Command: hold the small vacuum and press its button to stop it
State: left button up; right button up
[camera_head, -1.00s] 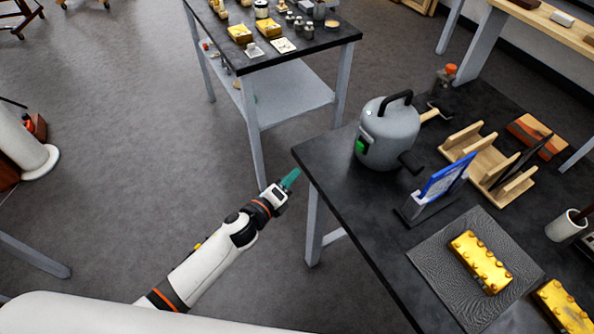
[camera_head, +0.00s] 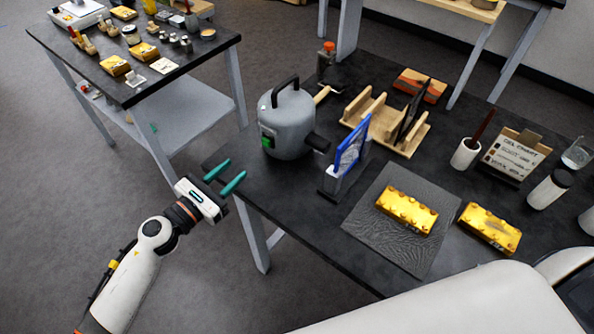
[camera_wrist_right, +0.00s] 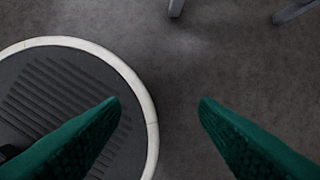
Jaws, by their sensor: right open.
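The small vacuum (camera_head: 286,128) is a grey rounded canister with a black top handle and a dark nozzle pointing right. It stands upright at the left end of the black table. A green button (camera_head: 267,142) shows on its front left side. My left gripper (camera_head: 226,176) is open and empty, with teal fingers close to the table's left corner, in front of and left of the vacuum, apart from it. In the right wrist view, my right gripper (camera_wrist_right: 160,105) is open and empty above the floor; the vacuum is not in that view.
On the black table (camera_head: 290,215) are a blue-framed stand (camera_head: 350,147), a wooden rack (camera_head: 384,125), a dark textured mat (camera_head: 372,235) and gilt pieces (camera_head: 407,211). Another table (camera_head: 190,55) with small items stands behind left. Under my right gripper is a round pale-rimmed base (camera_wrist_right: 146,90).

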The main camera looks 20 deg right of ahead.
jog(key=w+a+r+n+t+y, duration=0.1)
jog(key=w+a+r+n+t, duration=0.2)
jog(key=w+a+r, duration=0.6)
jog(key=w+a+r+n+t+y, duration=0.1)
jog(key=w+a+r+n+t, duration=0.15)
jog(key=w+a+r, duration=0.75)
jog(key=a+r+n+t+y, duration=0.1)
jog(key=a+r+t+y, duration=0.2)
jog(key=r, duration=1.5)
jog(key=a+r+t, duration=0.4)
jog(key=r+t, duration=0.1)
jog(key=r, duration=1.3)
jog(key=m+g+h, duration=0.4)
jog(key=h, duration=1.2)
send_near(315, 146)
jog(key=shift+w+a+r+n, duration=0.1)
jog(key=shift+a+r+n, duration=0.15)
jog(key=shift+a, duration=0.2)
jog(key=shift+d+f+g, duration=0.1)
jog(key=shift+d+g, duration=0.15)
jog(key=shift+d, duration=0.15)
jog(key=shift+w+d, duration=0.15)
jog(key=shift+d, duration=0.1)
jog(key=x, duration=1.1)
jog(key=shift+w+f, duration=0.1)
jog(key=shift+w, duration=0.05)
